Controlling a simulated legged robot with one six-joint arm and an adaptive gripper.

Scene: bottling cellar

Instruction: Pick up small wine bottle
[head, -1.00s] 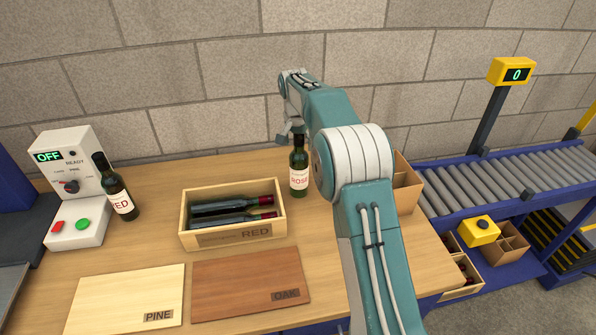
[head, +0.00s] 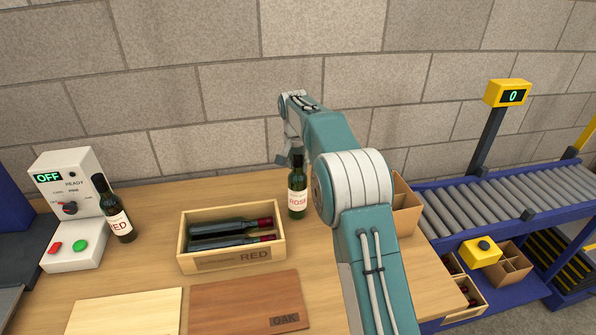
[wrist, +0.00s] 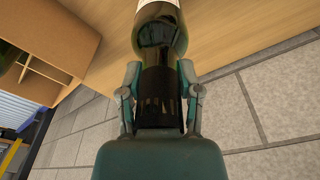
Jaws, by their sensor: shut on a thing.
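The small green wine bottle with a ROSE label (head: 297,202) is upright at the table's back, right of the RED crate. It also fills the middle of the wrist view (wrist: 162,42). My gripper (wrist: 160,75) is shut on its neck, with one finger on each side. I cannot tell whether the bottle's base touches the table.
A RED wooden crate (head: 190,263) holds lying bottles. A RED bottle (head: 118,226) stands by the control box (head: 72,259) at left. PINE (head: 122,312) and OAK (head: 235,304) boards lie in front. A cardboard box (head: 407,211) and conveyor (head: 485,212) are at right.

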